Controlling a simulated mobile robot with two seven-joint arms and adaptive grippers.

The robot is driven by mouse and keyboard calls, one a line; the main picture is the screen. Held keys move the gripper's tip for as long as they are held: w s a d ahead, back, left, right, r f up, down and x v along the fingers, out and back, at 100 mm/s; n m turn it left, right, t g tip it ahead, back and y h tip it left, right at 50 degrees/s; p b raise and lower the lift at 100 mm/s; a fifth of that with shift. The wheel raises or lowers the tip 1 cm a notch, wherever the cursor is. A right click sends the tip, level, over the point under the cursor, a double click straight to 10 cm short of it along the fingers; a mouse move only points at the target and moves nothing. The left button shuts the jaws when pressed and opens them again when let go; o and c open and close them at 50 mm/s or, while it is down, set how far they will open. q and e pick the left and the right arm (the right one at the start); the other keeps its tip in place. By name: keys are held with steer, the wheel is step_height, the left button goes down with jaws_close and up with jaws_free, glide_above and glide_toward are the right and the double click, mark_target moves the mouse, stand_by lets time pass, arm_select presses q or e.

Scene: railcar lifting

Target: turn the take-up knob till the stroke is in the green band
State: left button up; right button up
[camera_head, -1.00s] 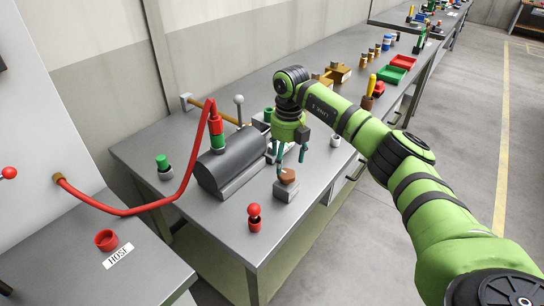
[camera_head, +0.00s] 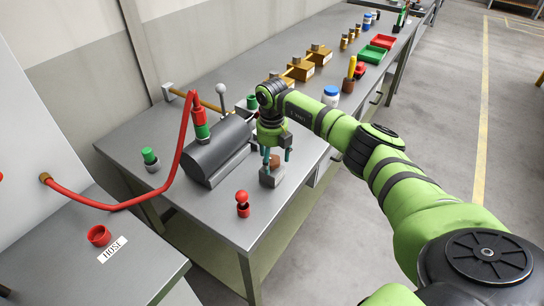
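A small brown knob (camera_head: 275,160) sits on a grey block (camera_head: 271,179) near the front edge of the workbench; I take it as the take-up knob. My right gripper (camera_head: 277,157) points down over it, with its teal fingers apart on either side of the knob. The fingers look open, and I cannot tell whether either one touches the knob. The fingers partly cover the knob. No green band or stroke scale can be made out. My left gripper is not in view.
A dark grey cylinder (camera_head: 215,150) with a red hose (camera_head: 162,192) stands left of the gripper. A red-topped piece (camera_head: 242,203) stands in front, a green-capped one (camera_head: 150,158) at left. Brass-coloured blocks (camera_head: 299,70) and red and green trays (camera_head: 371,54) lie farther back.

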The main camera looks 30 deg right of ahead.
steer(key=c, duration=0.9)
steer(key=shift+f+n+b, duration=0.15)
steer(key=shift+n+b, duration=1.2)
steer(key=shift+n, duration=0.45)
steer(key=n+b, duration=0.2)
steer(key=n, duration=0.1)
steer(key=shift+n, duration=0.3)
steer(key=n+b, duration=0.2)
steer(key=n, duration=0.2)
steer(key=n+b, duration=0.1)
steer(key=n, duration=0.3)
steer(key=n+b, duration=0.1)
steer(key=n, duration=0.3)
steer(key=shift+n, duration=0.3)
steer(key=n, duration=0.5)
steer(key=shift+b, duration=0.4)
steer(key=n, duration=0.5)
steer(key=shift+n, duration=0.4)
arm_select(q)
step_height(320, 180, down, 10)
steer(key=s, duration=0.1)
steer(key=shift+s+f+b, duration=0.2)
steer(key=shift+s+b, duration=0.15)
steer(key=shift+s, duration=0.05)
arm_select(e)
steer(key=n, duration=0.4)
steer(key=shift+n, duration=0.4)
